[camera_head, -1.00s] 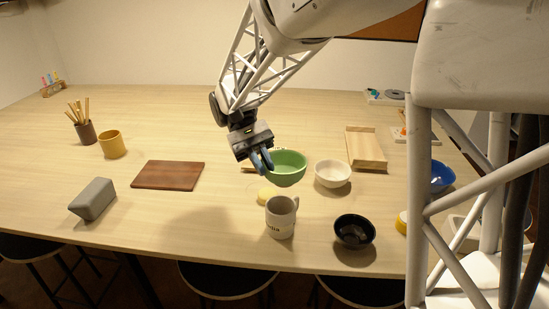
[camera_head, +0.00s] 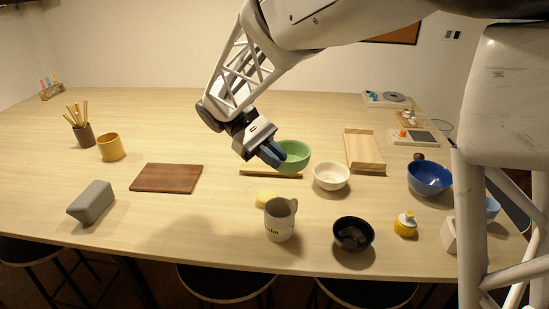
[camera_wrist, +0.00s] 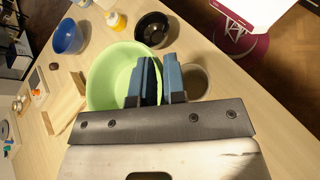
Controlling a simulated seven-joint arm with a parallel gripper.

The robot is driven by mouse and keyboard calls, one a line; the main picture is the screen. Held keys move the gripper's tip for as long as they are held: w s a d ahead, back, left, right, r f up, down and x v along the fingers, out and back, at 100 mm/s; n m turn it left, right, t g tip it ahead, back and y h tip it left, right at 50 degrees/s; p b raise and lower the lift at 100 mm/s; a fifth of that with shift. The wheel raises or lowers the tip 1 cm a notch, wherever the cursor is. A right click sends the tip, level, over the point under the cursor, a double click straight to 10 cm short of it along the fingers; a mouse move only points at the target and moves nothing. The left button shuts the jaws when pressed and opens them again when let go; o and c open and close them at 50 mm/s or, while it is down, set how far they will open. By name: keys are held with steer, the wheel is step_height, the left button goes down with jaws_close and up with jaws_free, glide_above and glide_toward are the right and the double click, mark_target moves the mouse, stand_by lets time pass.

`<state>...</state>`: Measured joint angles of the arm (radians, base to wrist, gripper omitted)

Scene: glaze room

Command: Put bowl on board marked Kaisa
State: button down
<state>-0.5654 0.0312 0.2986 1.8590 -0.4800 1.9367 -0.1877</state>
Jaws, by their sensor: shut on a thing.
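A green bowl (camera_head: 295,152) is held by its rim in my gripper (camera_head: 272,154), above the table. In the wrist view the green bowl (camera_wrist: 108,75) has its near-right wall between the blue fingers of my gripper (camera_wrist: 158,75). A dark brown board (camera_head: 167,178) lies bare on the table, left of the gripper. A light wooden board with raised ends (camera_head: 365,151) lies to the right of the bowl. A thin wooden strip (camera_head: 270,172) shows just below the bowl, partly hidden. I can read no name on any board.
A white bowl (camera_head: 331,176), a lettered mug (camera_head: 280,220) and a black bowl (camera_head: 353,234) stand near the held bowl. A blue bowl (camera_head: 429,178) and a yellow bottle (camera_head: 405,225) are at the right. A grey block (camera_head: 92,202) and yellow cup (camera_head: 111,147) are at the left.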

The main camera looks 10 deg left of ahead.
steer(key=w+d+r+n+t, duration=0.1)
steer(key=w+r+n+t, duration=0.1)
steer(key=n+t, duration=0.1)
steer(key=w+d+r+n+t, duration=0.1)
steer(key=w+r+n+t, duration=0.1)
steer(key=w+n+t, duration=0.1)
steer(key=w+d+r+n+t, duration=0.1)
steer(key=w+r+n+t, duration=0.1)
steer(key=w+n+t, duration=0.1)
steer(key=shift+w+d+n+t, duration=0.2)
steer(key=shift+n+t, duration=0.2)
steer(key=shift+t, duration=0.2)
step_height(320, 180, down, 16)
steer(key=w+n+t, duration=0.1)
steer(key=w, duration=0.1)
steer(key=shift+n+t+y, duration=0.3)
steer(key=shift+n+y, duration=0.1)
steer(key=w+a, duration=0.2)
steer(key=w, duration=0.5)
steer(key=w+a+f, duration=0.1)
steer(key=w+a, duration=0.2)
steer(key=w, duration=0.5)
steer(key=shift+f, duration=0.2)
steer(key=shift+f, duration=0.1)
steer(key=shift+f, duration=1.65)
